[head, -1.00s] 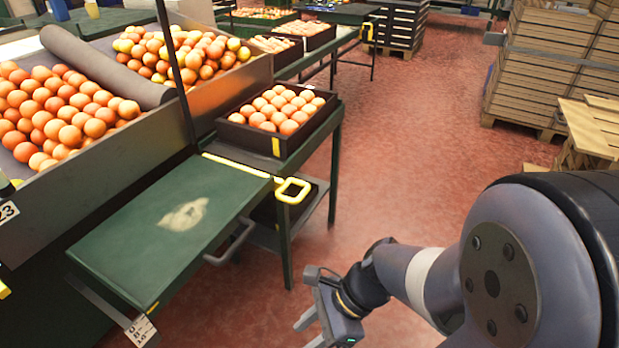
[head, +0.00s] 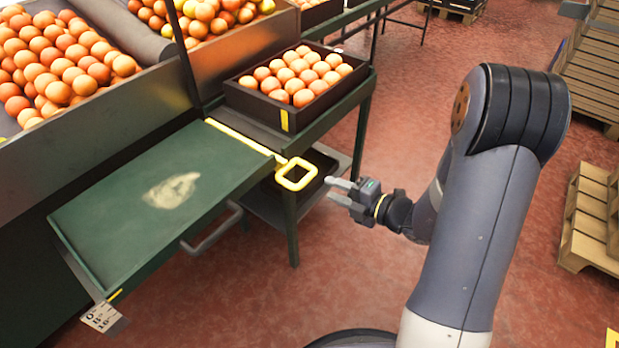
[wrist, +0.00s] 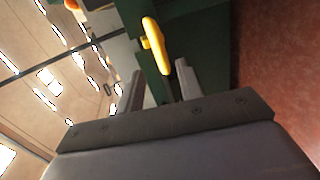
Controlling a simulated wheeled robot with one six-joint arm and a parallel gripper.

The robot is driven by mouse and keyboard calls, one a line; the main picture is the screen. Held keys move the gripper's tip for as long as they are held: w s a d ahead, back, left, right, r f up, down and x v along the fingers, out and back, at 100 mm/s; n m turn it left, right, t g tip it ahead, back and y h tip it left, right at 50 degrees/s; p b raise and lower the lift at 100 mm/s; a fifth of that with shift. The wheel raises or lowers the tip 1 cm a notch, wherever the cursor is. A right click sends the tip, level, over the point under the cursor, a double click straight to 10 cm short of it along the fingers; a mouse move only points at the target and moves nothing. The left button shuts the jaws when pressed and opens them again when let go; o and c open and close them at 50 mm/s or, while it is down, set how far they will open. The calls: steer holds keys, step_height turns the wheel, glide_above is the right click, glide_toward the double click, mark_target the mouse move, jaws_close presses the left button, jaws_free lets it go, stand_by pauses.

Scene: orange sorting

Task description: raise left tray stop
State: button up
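The tray stop shows as a yellow square loop handle (head: 295,174) at the end of a thin yellow bar (head: 238,138), which lies along the back edge of the green tray table (head: 110,214). My gripper (head: 334,191) is just right of the loop in the head view, apart from it, with its fingers pointing left toward it. The fingers are open and empty. In the wrist view the yellow handle (wrist: 158,46) stands just beyond the gap between the two fingertips (wrist: 160,78).
A dark crate of oranges (head: 285,112) stands on the green stand behind the loop. A lower shelf (head: 268,200) is under it. A sloped bin of oranges (head: 110,116) is at left. Wooden pallets (head: 592,222) are at right. Red floor around my arm is clear.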

mark_target(309, 181)
steer(key=b+x, duration=0.2)
steer(key=x, duration=0.7)
steer(key=shift+a, duration=0.1)
jaws_close()
stand_by(0.4)
